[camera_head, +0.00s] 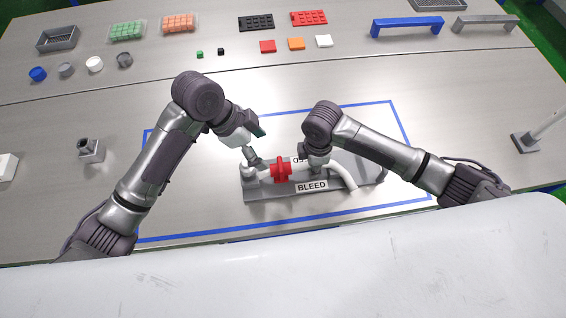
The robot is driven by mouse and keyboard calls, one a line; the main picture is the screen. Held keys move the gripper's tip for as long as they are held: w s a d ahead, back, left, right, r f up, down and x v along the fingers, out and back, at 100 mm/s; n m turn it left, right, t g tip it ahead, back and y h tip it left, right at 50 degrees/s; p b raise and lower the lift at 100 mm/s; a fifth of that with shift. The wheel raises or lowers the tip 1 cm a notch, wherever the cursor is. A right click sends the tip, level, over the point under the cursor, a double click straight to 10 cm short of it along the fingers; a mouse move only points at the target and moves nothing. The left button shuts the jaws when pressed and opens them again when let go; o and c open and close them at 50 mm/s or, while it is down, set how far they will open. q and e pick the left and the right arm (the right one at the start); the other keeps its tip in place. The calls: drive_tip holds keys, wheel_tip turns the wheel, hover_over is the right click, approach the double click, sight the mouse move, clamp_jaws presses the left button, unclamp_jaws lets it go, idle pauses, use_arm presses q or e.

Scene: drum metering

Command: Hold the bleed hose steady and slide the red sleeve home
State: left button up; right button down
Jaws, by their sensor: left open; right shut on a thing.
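The red sleeve (281,170) sits around the pale line on the grey fixture labelled BLEED, near its left end. The white bleed hose (345,180) leaves the fixture to the right and curves toward the front. My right gripper (314,165) points down just right of the sleeve and is shut on the hose; its fingers hide that stretch. My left gripper (256,146) is open, above and to the left of the sleeve, apart from it. A pale fitting (249,173) stands at the fixture's left end. Whether the sleeve touches it is too small to tell.
A blue outline (200,236) frames the work area. A grey block with a socket (91,152) stands left and a post on a base (526,142) far right. Trays, caps, tiles and a blue handle (407,24) lie at the back.

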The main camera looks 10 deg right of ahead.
sight(279, 164)
use_arm(q)
drive_tip(key=shift+y, duration=0.4)
drive_tip(key=x, duration=1.1)
drive_tip(key=shift+w+d+f, duration=0.1)
drive_tip(key=shift+w+d, duration=0.05)
drive_tip(key=shift+d, duration=0.15)
